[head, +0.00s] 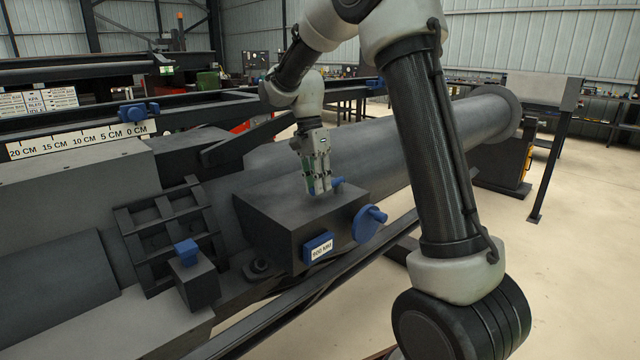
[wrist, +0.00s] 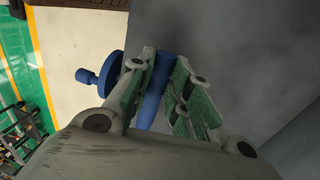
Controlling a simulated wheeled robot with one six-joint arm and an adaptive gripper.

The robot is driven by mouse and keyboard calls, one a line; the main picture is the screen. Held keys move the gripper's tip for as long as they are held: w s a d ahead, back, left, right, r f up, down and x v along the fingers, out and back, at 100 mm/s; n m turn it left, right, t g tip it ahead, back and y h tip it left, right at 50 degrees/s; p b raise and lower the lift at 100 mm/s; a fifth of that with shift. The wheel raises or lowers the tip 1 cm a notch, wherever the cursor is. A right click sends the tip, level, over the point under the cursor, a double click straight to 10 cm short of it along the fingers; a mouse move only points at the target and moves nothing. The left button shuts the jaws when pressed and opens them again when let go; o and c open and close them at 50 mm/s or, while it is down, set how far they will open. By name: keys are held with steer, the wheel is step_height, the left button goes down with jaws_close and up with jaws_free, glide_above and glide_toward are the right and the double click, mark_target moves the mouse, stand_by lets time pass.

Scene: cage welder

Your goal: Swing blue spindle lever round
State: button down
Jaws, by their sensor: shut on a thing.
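The blue spindle lever (head: 338,183) stands on top of a dark grey box (head: 290,215). Only a small end of it shows in the head view, beside my fingers. My gripper (head: 318,189) reaches down to it from above. In the wrist view the blue lever (wrist: 157,88) runs between the two green-padded fingers of my gripper (wrist: 163,66), and they are shut on it. The lever's lower end and its pivot are hidden.
A blue handwheel (head: 368,224) with a knob sits on the box's right side. A blue "900 MM" plate (head: 318,248) is on its front. A blue-topped block (head: 190,270) and dark grid frame (head: 168,235) stand left. Open floor lies right.

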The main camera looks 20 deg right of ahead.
stand_by(0.4)
steer(key=c, duration=1.3)
jaws_free()
steer(key=shift+w+r, duration=0.1)
steer(key=r, duration=0.4)
steer(key=w+r, duration=0.1)
steer(key=r, duration=0.2)
steer(key=w+r, duration=0.1)
steer(key=r, duration=0.3)
steer(key=shift+a+r, duration=0.3)
steer(key=shift+a, duration=0.1)
